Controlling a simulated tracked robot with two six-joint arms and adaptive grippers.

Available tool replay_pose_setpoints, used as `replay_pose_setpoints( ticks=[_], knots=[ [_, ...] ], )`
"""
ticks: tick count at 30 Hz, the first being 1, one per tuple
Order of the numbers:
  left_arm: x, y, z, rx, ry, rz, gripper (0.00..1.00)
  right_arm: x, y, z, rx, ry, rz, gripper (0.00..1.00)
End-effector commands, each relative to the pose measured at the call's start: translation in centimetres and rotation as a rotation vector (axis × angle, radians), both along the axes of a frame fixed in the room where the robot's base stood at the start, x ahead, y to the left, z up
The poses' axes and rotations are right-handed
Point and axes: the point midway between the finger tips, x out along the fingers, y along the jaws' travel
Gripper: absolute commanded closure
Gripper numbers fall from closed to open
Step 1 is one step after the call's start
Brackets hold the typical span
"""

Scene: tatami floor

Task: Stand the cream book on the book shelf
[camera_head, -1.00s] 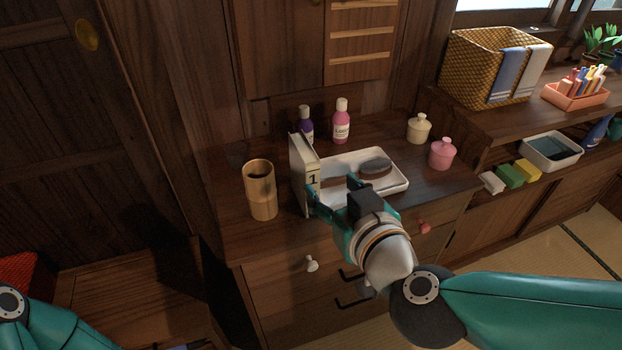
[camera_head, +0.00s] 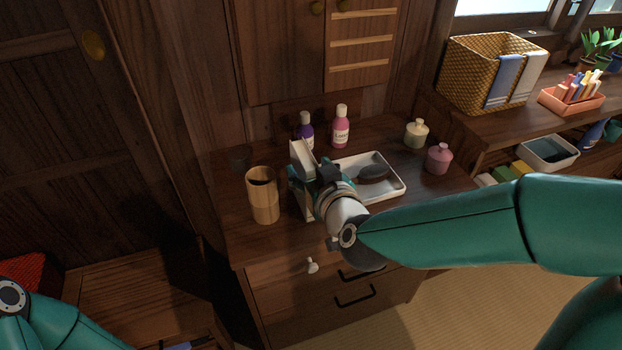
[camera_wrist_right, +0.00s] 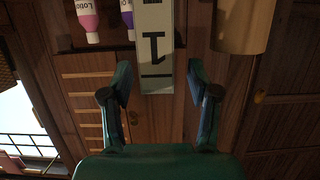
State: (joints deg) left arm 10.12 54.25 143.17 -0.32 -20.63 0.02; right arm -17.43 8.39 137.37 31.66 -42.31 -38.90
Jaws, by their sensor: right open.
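The cream book (camera_head: 301,153) stands upright on the dark wooden cabinet top, with its lower part mostly behind my right gripper (camera_head: 308,180). In the right wrist view its spine (camera_wrist_right: 155,35), marked with a dark numeral 1, shows between the two fingertips of the right gripper (camera_wrist_right: 158,80). The gripper is open, with a gap to the spine on each side. My left gripper is out of view; only part of the left arm shows at the lower left. I cannot make out for sure which piece is the book shelf.
A bamboo cup (camera_head: 262,196) stands close left of the book. A white tray (camera_head: 396,186) with a dark round object is at its right. Purple (camera_head: 305,128) and pink (camera_head: 341,128) bottles stand behind. Two lidded jars stand at the right. Drawers with handles are below.

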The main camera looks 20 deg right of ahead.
Motion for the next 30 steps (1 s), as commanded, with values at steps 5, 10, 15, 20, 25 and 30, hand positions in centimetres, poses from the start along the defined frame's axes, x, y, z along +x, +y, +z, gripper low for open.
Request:
replay_pose_setpoints(
  ticks=[5, 10, 15, 20, 25, 30],
  knots=[
    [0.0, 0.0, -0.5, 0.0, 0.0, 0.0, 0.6, 2.5, -0.2, -0.8, -0.001, 0.001, -0.002, 0.4],
    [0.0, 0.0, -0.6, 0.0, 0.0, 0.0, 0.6, 4.2, -0.1, -1.2, -0.001, 0.0, -0.001, 0.4],
    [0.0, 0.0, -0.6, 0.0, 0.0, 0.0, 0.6, 4.4, -0.1, -1.2, 0.0, 0.0, 0.0, 0.4],
    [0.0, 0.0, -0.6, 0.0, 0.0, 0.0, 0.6, 4.4, -0.1, -1.2, 0.0, 0.0, 0.0, 0.51],
    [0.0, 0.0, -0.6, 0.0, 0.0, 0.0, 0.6, 4.4, -0.1, -1.2, 0.0, 0.0, 0.0, 0.8],
    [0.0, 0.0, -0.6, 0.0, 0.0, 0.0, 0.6, 4.3, -0.1, -1.2, 0.0, 0.0, 0.0, 1.0]
  ],
)
